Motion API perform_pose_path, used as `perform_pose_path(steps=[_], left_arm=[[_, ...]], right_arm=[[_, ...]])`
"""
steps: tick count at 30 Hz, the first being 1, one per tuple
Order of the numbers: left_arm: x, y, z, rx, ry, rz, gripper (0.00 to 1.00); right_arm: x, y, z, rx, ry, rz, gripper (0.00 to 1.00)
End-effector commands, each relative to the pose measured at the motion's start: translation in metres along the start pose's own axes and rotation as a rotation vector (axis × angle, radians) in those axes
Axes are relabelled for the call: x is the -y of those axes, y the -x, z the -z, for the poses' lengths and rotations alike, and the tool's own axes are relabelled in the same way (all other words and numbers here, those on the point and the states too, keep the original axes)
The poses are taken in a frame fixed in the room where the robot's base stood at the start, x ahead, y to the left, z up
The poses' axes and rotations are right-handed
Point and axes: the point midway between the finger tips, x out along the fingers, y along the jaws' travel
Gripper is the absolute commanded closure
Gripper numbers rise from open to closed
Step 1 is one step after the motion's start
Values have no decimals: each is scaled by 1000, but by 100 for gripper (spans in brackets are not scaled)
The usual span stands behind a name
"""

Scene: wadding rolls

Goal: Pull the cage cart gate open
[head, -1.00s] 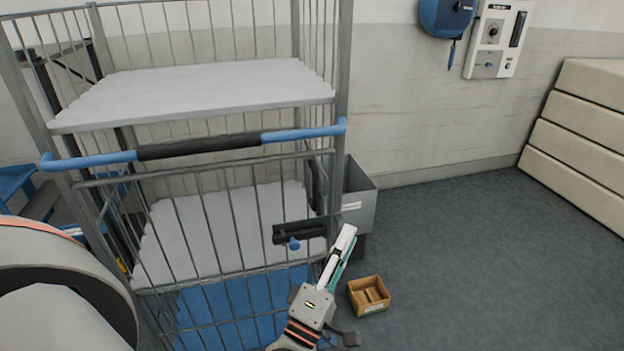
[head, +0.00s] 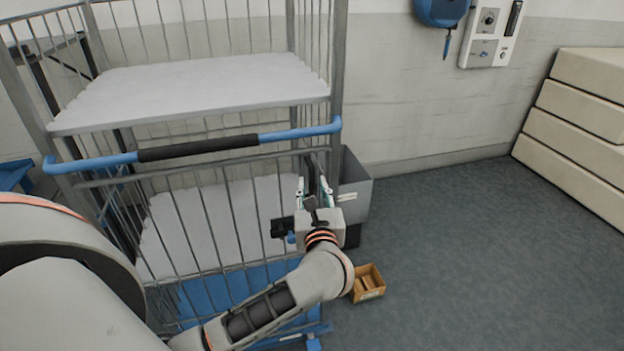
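The cage cart's lower front gate (head: 215,215) is a grey wire panel, standing in line with the cart front. A black latch block (head: 281,228) with a blue knob (head: 291,238) sits at its right side, partly hidden by my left gripper. A dark upright handle (head: 309,163) shows at the gate's right edge. My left gripper (head: 313,186) is at that edge, its two fingers apart and pointing away from me, one on each side of the handle's line. Whether they touch the handle is unclear. My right gripper is not in view.
A blue and black push bar (head: 200,148) crosses the cart above the gate. A grey bin (head: 355,190) stands behind the gripper, and a small cardboard box (head: 368,284) lies on the floor. Floor to the right is clear up to the cream stacked blocks (head: 580,120).

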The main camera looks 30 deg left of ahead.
Motion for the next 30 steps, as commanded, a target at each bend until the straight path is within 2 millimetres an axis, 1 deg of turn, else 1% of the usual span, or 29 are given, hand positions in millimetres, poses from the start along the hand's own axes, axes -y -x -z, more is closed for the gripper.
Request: perform_pose_path(steps=[1,3,6,10,16,17,18,19,20,30], left_arm=[[0,-7,-2,3,-2,-1,74],[0,-15,-2,3,-3,1,74],[0,-22,-1,3,-3,0,74],[0,-26,0,1,-1,1,74],[0,-26,0,1,-1,1,74],[0,-26,0,1,-1,1,79],[0,-26,0,1,-1,1,89],[0,-26,0,1,-1,1,97],[0,-26,0,1,-2,1,100],[3,-24,0,1,-2,9,100]], right_arm=[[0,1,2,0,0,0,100],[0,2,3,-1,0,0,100],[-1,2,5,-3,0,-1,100],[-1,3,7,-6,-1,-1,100],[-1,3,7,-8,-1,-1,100],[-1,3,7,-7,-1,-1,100],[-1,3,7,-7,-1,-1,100],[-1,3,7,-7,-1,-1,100],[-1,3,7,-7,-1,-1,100],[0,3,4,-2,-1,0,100]])
